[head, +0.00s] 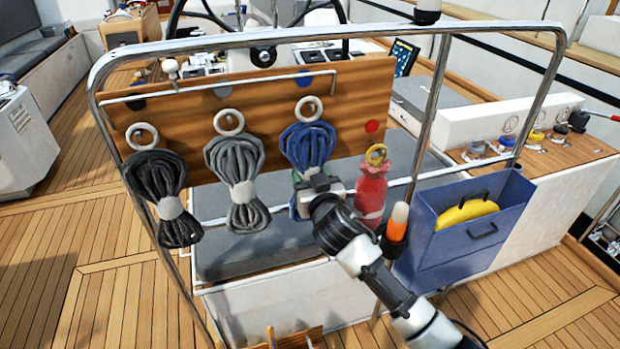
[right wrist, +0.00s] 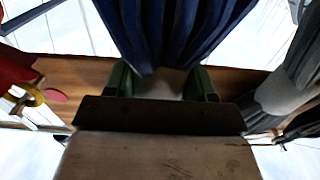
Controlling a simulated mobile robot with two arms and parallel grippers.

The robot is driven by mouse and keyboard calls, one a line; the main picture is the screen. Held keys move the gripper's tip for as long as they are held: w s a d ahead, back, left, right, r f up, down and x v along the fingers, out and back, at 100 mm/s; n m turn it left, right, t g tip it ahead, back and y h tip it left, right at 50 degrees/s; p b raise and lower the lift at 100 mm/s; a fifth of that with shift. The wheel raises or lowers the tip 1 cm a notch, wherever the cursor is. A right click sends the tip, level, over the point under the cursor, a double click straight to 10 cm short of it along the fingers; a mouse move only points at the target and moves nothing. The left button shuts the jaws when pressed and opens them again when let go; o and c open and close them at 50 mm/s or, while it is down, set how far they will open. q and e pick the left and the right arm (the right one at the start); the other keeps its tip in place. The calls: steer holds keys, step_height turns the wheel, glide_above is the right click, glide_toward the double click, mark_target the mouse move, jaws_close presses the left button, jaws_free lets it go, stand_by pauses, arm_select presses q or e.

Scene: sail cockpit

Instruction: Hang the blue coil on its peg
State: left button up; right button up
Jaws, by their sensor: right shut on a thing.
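The blue coil (head: 309,145) hangs upright in front of the wooden board, its pale ring (head: 308,108) at the top, below a blue dot (head: 303,80) on the board. I cannot tell whether the ring is around its peg; the peg is not clearly visible. My right gripper (head: 318,186) is shut on the coil's lower part, at its pale band. In the right wrist view the green-padded fingers (right wrist: 163,85) sit either side of that band, with the blue strands (right wrist: 180,30) beyond. My left gripper is not in view.
A black coil (head: 155,180) and a grey coil (head: 235,165) hang left of the blue one. A red bottle-shaped item (head: 371,193) with a yellow ring hangs close on the right. A steel rail (head: 300,34) arches above.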

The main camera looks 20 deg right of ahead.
steer(key=o, duration=1.2)
steer(key=shift+o, duration=0.2)
steer(key=shift+s+f, duration=0.1)
steer(key=shift+s, duration=0.2)
steer(key=s+b, duration=0.2)
steer(key=s, duration=0.7)
steer(key=s+d+f+n+g, duration=0.1)
steer(key=s+f+g, duration=0.2)
steer(key=f, duration=0.9)
steer(key=s+d+f+g, duration=0.2)
steer(key=f+g, duration=0.1)
steer(key=f, duration=1)
steer(key=s+d+f+n+g, duration=0.1)
steer(key=s+f+g, duration=0.15)
steer(key=f, duration=0.95)
steer(key=s+d+f+g, duration=0.2)
steer(key=s+f+g, duration=0.3)
steer(key=s+f, duration=1.3)
steer(key=s+f+g, duration=0.1)
steer(key=s+f, duration=0.2)
steer(key=s, duration=0.7)
steer(key=s+f+g, duration=0.2)
steer(key=s, duration=0.9)
steer(key=shift+d+f+h, duration=0.25)
steer(key=shift+f+h, duration=0.05)
steer(key=shift+f, duration=0.1)
